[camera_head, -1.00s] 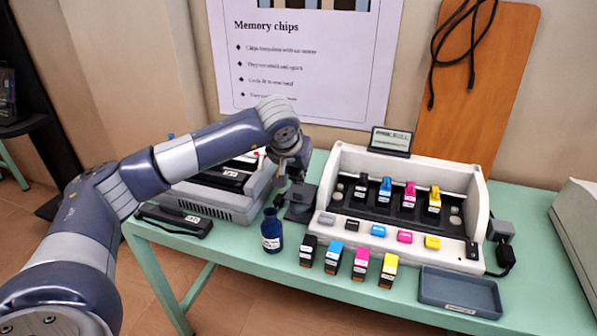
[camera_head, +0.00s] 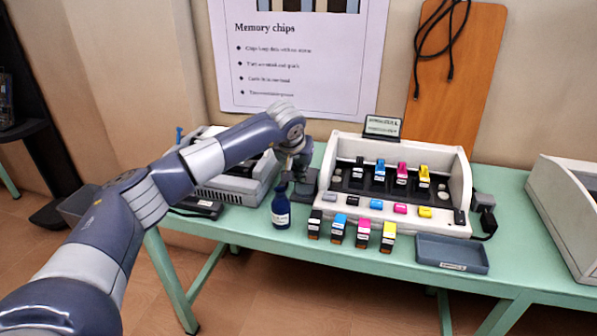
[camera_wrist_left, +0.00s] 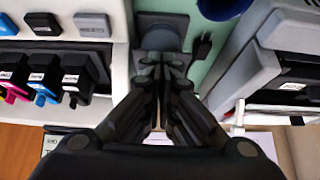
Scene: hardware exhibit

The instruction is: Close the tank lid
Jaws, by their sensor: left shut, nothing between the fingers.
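My left gripper (camera_head: 299,170) is shut and empty, reaching down just left of the white ink machine (camera_head: 463,180). In the left wrist view, its fingers (camera_wrist_left: 160,62) are together, over or close to a small dark block (camera_wrist_left: 162,30); I cannot tell if they touch it. The machine holds a row of black, blue, magenta and yellow upright pieces, with flat grey, black, blue, magenta and yellow pieces in front. I cannot tell which part is the tank lid. My right gripper is not in view.
A dark blue bottle (camera_head: 281,210) stands near my left gripper. Several ink cartridges (camera_head: 338,229) stand before the machine, beside a grey tray (camera_head: 452,250). A grey printer-like device (camera_head: 232,188) is behind my left arm.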

